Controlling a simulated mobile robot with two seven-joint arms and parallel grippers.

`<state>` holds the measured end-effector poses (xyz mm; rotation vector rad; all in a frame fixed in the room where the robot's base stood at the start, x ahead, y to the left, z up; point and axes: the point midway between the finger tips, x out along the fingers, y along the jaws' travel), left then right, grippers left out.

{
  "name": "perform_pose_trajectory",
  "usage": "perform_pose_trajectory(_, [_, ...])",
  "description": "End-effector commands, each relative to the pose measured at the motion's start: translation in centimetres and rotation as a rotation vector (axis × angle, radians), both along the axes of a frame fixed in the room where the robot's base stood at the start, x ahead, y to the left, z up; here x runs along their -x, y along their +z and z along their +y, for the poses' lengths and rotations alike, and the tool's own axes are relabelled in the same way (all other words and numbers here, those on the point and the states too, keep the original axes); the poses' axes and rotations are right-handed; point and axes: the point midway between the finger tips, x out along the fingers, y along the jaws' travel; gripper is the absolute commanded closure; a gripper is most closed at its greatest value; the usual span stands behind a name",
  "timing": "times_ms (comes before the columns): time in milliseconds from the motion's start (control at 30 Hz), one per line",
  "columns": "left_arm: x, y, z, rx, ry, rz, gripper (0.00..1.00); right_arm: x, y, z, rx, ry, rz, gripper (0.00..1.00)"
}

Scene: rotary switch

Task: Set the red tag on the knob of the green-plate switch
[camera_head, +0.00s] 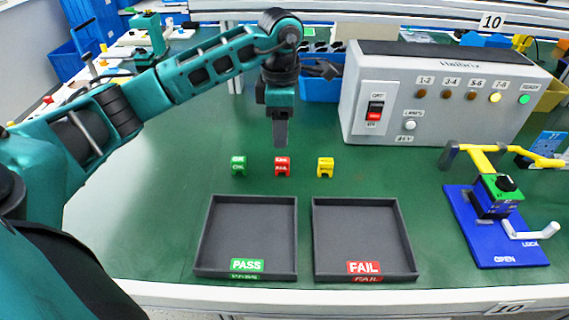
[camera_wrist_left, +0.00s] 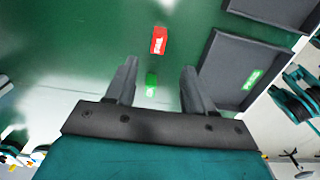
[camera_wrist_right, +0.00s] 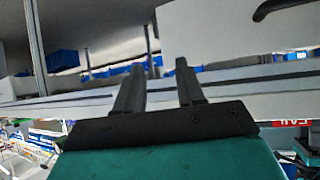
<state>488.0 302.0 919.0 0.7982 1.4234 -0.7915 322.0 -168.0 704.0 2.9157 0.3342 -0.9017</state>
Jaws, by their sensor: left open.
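The red tag (camera_head: 282,167) stands on the green table between a green tag (camera_head: 238,166) and a yellow tag (camera_head: 326,168). My left gripper (camera_head: 280,143) points down just behind and above the red tag, not holding it. In the left wrist view my left gripper (camera_wrist_left: 158,70) is open, with the red tag (camera_wrist_left: 159,40) ahead of the fingertips and the green tag (camera_wrist_left: 151,82) between the fingers in the picture. The green-plate switch (camera_head: 489,186), with a black knob (camera_head: 506,183), sits in a blue fixture at the right. My right gripper (camera_wrist_right: 158,66) is open and empty.
Two dark trays, PASS (camera_head: 246,225) and FAIL (camera_head: 362,230), lie along the front. A grey test box (camera_head: 440,95) stands behind at the right. The blue fixture (camera_head: 500,250) has a yellow clamp arm (camera_head: 482,160) and a white lever (camera_head: 530,232). The table left of the tags is clear.

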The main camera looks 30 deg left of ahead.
Motion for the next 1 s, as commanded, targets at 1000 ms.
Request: perform_pose_trajectory(1000, [-0.3, -9.2, 0.0, 0.005, 0.0, -0.002, 0.5, -0.1, -0.3, 0.5, -0.009, 0.005, 0.003, 0.62])
